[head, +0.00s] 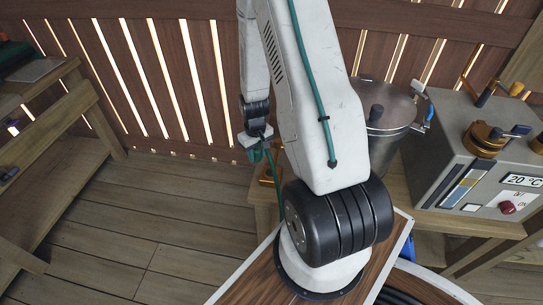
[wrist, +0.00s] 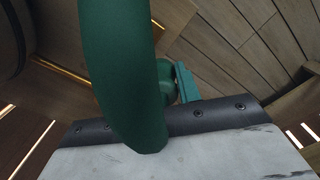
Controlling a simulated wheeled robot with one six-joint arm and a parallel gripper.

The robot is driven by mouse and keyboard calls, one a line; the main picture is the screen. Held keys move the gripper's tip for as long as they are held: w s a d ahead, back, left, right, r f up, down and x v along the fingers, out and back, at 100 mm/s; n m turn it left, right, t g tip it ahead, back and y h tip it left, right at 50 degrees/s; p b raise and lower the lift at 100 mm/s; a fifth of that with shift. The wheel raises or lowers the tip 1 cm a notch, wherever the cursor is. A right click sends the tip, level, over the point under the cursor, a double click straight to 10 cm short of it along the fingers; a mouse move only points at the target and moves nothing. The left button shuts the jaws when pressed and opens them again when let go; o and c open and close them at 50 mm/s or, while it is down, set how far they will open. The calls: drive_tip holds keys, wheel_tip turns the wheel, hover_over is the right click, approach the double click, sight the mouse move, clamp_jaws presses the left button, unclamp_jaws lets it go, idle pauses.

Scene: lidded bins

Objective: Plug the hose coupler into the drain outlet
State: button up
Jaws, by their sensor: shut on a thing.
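My gripper (head: 259,157) hangs at the end of my white arm, left of the arm's thick upper link. It is small and dark green here, and shut on the hose coupler, which I cannot tell apart from the fingers. In the wrist view, a flat green finger (wrist: 187,84) shows beyond the dark bolted edge, with a rounded green part beside it. A thick green tube crosses in front and hides much of the grip. I cannot make out the drain outlet in either view.
A lidded metal pot (head: 392,115) with a blue-handled fitting stands right of my arm. A grey control box (head: 470,150) with a 20 °C display sits beside it. A wooden bench (head: 60,165) stands at the left. Plank floor (head: 170,220) between is clear. A slatted fence closes the back.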

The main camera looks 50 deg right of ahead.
sight(272, 174)
drive_tip(key=shift+s+d+f, duration=0.5)
drive_tip(key=shift+s+f, duration=0.15)
drive_tip(key=shift+f, duration=0.5)
drive_tip(key=shift+s+d+f, duration=0.5)
drive_tip(key=shift+s+f, duration=0.2)
drive_tip(key=shift+f, duration=0.45)
drive_tip(key=shift+s+d+f, duration=0.5)
drive_tip(key=shift+s+f, duration=0.15)
drive_tip(key=shift+f, duration=0.5)
drive_tip(key=shift+s, duration=0.1)
drive_tip(key=shift+f, duration=0.45)
drive_tip(key=shift+s+a+f, duration=0.1)
drive_tip(key=shift+f, duration=0.2)
idle(0.4)
drive_tip(key=shift+r+m, duration=0.3)
drive_tip(key=shift+r, duration=0.05)
idle(0.6)
drive_tip(key=shift+r, duration=0.25)
idle(0.5)
drive_tip(key=shift+r, duration=0.25)
